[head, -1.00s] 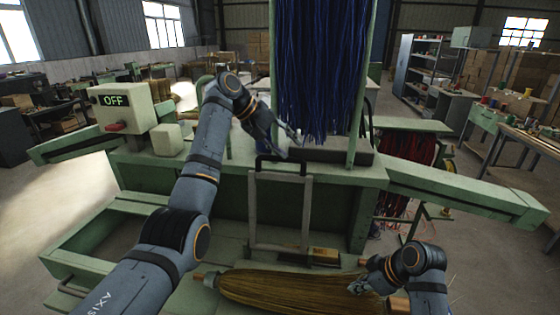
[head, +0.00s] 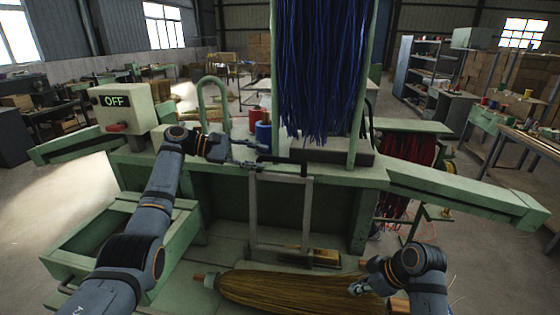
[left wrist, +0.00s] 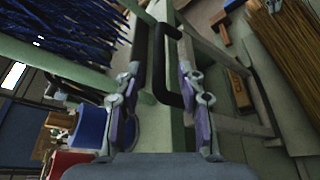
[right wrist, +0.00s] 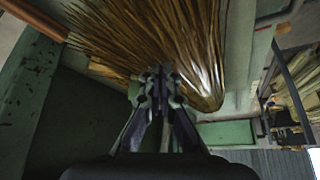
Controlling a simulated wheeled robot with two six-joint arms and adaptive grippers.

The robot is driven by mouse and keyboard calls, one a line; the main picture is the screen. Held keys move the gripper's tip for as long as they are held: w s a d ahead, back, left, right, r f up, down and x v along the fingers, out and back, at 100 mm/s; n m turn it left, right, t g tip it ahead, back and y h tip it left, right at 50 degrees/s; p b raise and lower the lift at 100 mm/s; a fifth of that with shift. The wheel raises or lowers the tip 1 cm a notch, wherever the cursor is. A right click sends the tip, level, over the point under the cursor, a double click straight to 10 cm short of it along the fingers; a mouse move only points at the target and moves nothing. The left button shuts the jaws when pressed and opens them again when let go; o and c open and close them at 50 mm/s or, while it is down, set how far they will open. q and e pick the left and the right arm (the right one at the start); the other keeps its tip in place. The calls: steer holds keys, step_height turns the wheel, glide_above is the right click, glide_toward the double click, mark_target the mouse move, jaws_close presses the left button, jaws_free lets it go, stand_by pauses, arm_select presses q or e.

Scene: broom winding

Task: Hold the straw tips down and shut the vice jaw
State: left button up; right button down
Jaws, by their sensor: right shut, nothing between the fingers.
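The yellow-brown straw bundle (head: 290,287) lies on the green bench bed. The straw shows in the right wrist view (right wrist: 200,40) and at the upper right of the left wrist view (left wrist: 296,50). The grey vice jaw frame (head: 254,215) stands upright behind it, with a black handle (head: 281,158) on top. My left gripper (head: 262,154) is open at the handle; in the left wrist view the black handle (left wrist: 172,95) shows between its spread fingers. My right gripper (head: 354,288) is shut and empty, at the right part of the straw; contact is hard to tell.
Blue strands (head: 320,70) hang behind the handle. Red and blue spools (head: 263,135) and a green hoop (head: 213,95) stand left of them. A control box (head: 122,108) reads OFF. A small wooden block (head: 322,258) lies beside the frame's foot.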

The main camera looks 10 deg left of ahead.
mark_target(274, 159)
arm_select(q)
steer(key=x, duration=0.7)
steer(key=shift+f, duration=0.1)
jaws_close()
